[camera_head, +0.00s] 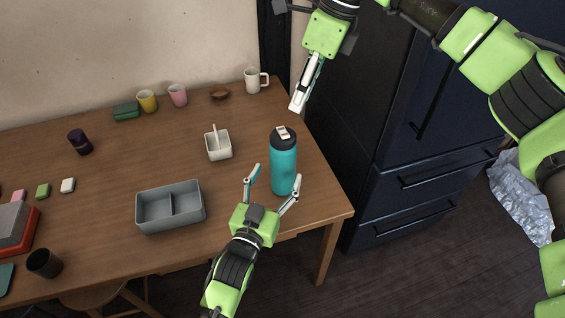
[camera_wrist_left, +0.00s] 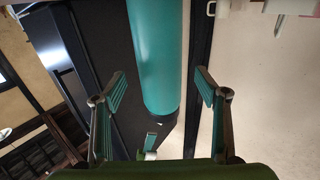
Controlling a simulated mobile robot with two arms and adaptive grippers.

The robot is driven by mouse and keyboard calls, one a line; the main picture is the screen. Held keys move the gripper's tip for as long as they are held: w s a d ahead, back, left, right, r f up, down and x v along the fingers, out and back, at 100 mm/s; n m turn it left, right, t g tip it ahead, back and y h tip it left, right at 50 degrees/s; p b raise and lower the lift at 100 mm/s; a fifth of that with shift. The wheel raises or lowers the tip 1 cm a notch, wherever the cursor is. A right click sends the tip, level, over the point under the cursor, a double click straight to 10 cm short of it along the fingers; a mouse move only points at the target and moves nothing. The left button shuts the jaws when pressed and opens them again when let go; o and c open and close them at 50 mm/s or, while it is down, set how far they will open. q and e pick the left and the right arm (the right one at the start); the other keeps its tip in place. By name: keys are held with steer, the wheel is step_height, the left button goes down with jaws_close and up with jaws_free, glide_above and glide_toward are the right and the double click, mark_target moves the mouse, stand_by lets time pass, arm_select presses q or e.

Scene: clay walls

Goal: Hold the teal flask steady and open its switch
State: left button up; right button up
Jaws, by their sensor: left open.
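The teal flask (camera_head: 284,168) stands upright near the right edge of the wooden table. Its black lid has a pale switch piece (camera_head: 283,132) on top. My left gripper (camera_head: 275,178) is open, with its fingers at either side of the flask's body. In the left wrist view the flask (camera_wrist_left: 159,55) appears upside down between the spread fingers, with a gap at each side. My right gripper (camera_head: 298,103) points down above and slightly right of the lid, apart from it. Its fingers overlap from this side.
A grey divided box (camera_head: 171,225) and a small white container (camera_head: 218,153) stand left of the flask. A white mug (camera_head: 255,80), a pink cup (camera_head: 178,95) and a yellow cup (camera_head: 147,101) are at the back. A dark fridge (camera_head: 400,183) stands right of the table.

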arm_select(q)
steer(key=x, duration=0.6)
steer(key=shift+w, duration=0.1)
